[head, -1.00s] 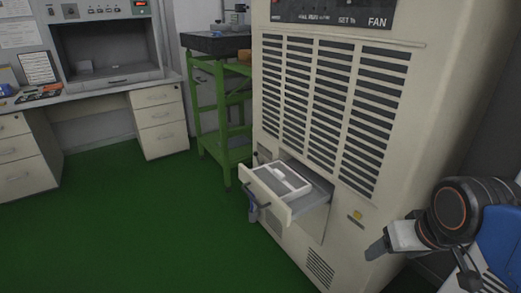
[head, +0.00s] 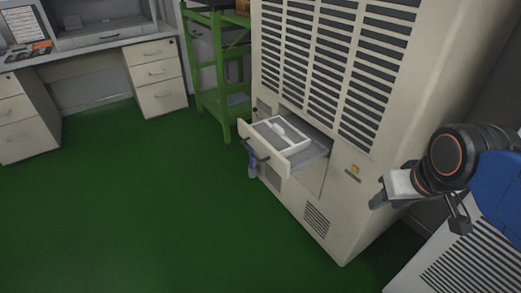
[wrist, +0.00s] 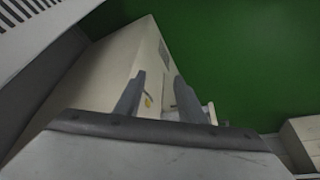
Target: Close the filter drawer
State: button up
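The filter drawer (head: 270,165) is pulled out of the lower front of the beige cabinet (head: 345,200). It has a dark handle on its front and a white frame inside (head: 281,132). A small blue item (head: 251,170) hangs by its front. My gripper (head: 378,204) is to the right of the drawer, apart from it, beside the cabinet's right edge. In the wrist view my gripper (wrist: 159,78) shows two separated fingers with nothing between them. A pale part beside the right finger may be the drawer, mostly hidden there.
A green metal stand (head: 222,75) is behind and left of the drawer. A desk with drawers (head: 157,75) is at the back left. The green floor (head: 150,210) in front of the drawer is clear. A yellow mark (head: 354,170) is on the cabinet front.

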jog(key=shift+w+a+r+n, duration=0.15)
jog(key=shift+w+a+n, duration=0.1)
jog(key=shift+w+n, duration=0.15)
jog(key=c, duration=0.5)
jog(key=w+a+n, duration=0.1)
jog(key=w+n, duration=0.1)
jog(key=w+a+r+n+g+h, duration=0.1)
jog(key=w+a+n, duration=0.1)
jog(key=w+a+r+n+g, duration=0.1)
jog(key=w+n, duration=0.1)
jog(key=shift+w+a+n, duration=0.15)
jog(key=shift+a+n, duration=0.1)
jog(key=shift+n, duration=0.05)
grip_shut()
jog(key=w+a+f+n+t+h, duration=0.1)
jog(key=w+a+n+h, duration=0.3)
jog(key=a+n, duration=0.85)
jog(key=w+a+n+t+h, duration=0.15)
jog(key=w+a+n, duration=0.35)
jog(key=a, duration=1.4)
send_near(276, 159)
notch_tip(276, 159, down, 4)
jog(key=a, duration=0.1)
jog(key=shift+m+h, duration=0.25)
jog(key=shift+h, duration=0.2)
jog(key=shift+w+d+f, duration=0.1)
jog(key=shift+w+d, duration=0.45)
jog(key=shift+d, duration=0.3)
jog(key=shift+w+d, duration=0.6)
jog(key=shift+d, duration=0.25)
